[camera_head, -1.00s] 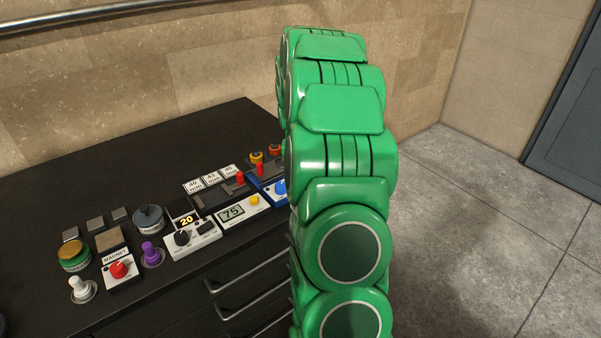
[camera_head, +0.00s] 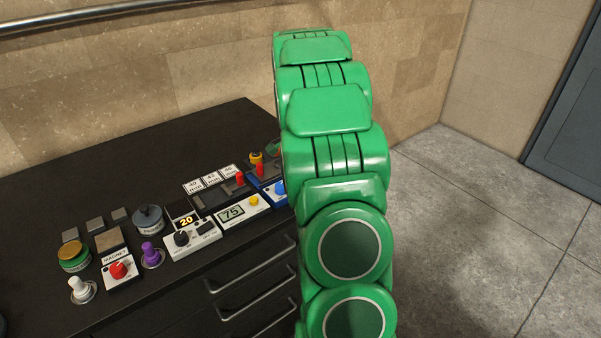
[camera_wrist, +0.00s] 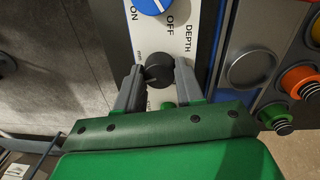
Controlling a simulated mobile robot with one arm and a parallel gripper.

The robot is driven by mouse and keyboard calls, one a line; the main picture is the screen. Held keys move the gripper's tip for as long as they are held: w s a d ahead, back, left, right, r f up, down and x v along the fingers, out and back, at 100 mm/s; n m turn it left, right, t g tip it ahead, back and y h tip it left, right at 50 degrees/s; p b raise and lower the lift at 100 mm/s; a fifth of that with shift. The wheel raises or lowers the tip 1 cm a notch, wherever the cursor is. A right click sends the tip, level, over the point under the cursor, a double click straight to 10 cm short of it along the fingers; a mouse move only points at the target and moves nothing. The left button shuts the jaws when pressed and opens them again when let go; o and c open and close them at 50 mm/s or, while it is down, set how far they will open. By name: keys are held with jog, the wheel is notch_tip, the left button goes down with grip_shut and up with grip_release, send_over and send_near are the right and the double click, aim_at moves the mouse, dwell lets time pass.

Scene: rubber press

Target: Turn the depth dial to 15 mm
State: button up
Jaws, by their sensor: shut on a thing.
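The depth dial (camera_wrist: 158,68) is a small black round knob on a white panel marked "DEPTH" in the wrist view. My gripper (camera_wrist: 158,84) has its two grey fingers on either side of the dial and is shut on it. The word DEPTH (camera_wrist: 189,42) reads sideways to the right of the dial. The scale numbers around the dial are too small or hidden, so I cannot tell its setting. In the head view my green arm hides the gripper and the dial.
A blue ON/OFF knob (camera_wrist: 152,3) is just above the dial on the same panel. Orange (camera_wrist: 298,80) and green (camera_wrist: 276,116) buttons lie to the right. In the head view, the dark bench top (camera_head: 135,155) carries several other controls, with bare room behind them.

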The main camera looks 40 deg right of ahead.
dwell(0.3)
jog(key=o, duration=1)
jog(key=shift+o, duration=0.2)
jog(key=r, duration=0.7)
jog(key=shift+w+r, duration=0.25)
jog(key=shift+r, duration=0.15)
